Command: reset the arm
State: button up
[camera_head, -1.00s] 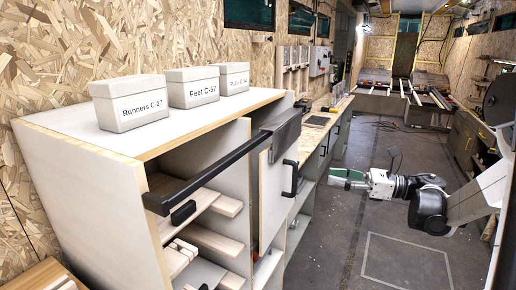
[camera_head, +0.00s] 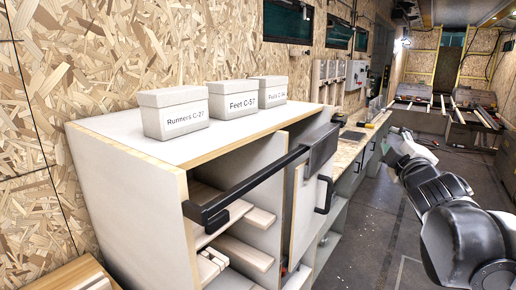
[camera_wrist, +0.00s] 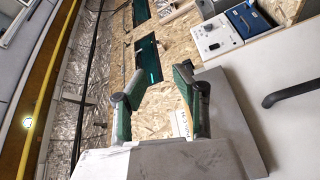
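My gripper (camera_head: 393,145) is in the right part of the head view, above the aisle and just right of the long workbench. Its black and white arm reaches up from the lower right. In the wrist view my gripper (camera_wrist: 161,80) shows two green and grey fingers spread apart, with nothing between them. Its fingertips look small in the head view.
A white cabinet (camera_head: 120,146) carries three labelled boxes, including Runners (camera_head: 174,112) and Feet (camera_head: 236,98). A black rail (camera_head: 250,184) crosses its front. A workbench (camera_head: 352,146) runs behind it.

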jog(key=s+a+f+m+g+y, duration=0.1)
jog(key=s+a+f+m+g, duration=0.5)
jog(key=s+f, duration=0.5)
jog(key=s+a+f+m+g+y, duration=0.2)
jog(key=s+a+f+m+g, duration=0.3)
jog(key=s+f, duration=0.6)
jog(key=shift+s+a+f+m+g, duration=0.4)
jog(key=shift+s+m, duration=0.2)
jog(key=shift+s, duration=0.25)
